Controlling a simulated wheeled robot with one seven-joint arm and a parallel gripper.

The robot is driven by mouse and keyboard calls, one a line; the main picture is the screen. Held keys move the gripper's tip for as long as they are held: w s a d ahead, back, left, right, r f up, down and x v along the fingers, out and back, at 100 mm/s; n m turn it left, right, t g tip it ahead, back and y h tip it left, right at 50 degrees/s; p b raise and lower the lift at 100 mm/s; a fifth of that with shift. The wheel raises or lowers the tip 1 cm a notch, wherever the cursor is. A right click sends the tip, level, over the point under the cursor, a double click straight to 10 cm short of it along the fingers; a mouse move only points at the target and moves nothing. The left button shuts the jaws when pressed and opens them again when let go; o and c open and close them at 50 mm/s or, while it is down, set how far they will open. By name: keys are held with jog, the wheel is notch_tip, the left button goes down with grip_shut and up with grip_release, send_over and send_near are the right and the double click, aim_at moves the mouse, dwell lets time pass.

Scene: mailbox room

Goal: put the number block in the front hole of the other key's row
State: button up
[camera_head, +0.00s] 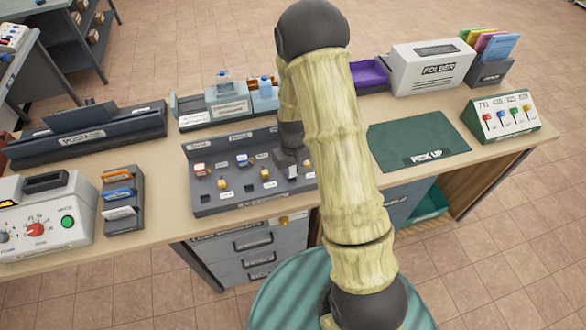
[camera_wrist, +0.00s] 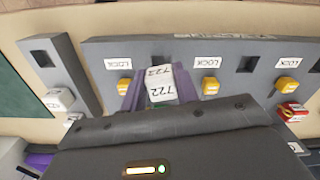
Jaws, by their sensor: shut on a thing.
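My gripper (camera_wrist: 159,85) has purple fingers shut on a white number block (camera_wrist: 160,90) marked 722. It holds the block over the grey holed board (camera_wrist: 225,50), among its LOCK labels. Square holes show, one right of the block (camera_wrist: 247,64) and one at the picture's right edge (camera_wrist: 315,65). Yellow pieces (camera_wrist: 210,86) sit in the board, with a red piece (camera_wrist: 290,112) at the right. In the head view, the board (camera_head: 225,200) lies mid-counter, and my arm hides its right end. The frames do not show whether the block touches the board.
A grey strip (camera_wrist: 62,70) with a hole and a white block (camera_wrist: 60,98) lies left in the wrist view. In the head view, a green PICK UP mat (camera_head: 415,140) is right of my arm.

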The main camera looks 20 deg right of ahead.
jog(key=shift+f, duration=0.25)
jog(key=shift+f+b, duration=0.7)
jog(key=shift+f, duration=0.35)
jog(key=o, duration=1)
jog(key=shift+o, duration=0.2)
jog(key=shift+r+p, duration=2.45)
jog(key=shift+r, duration=1.1)
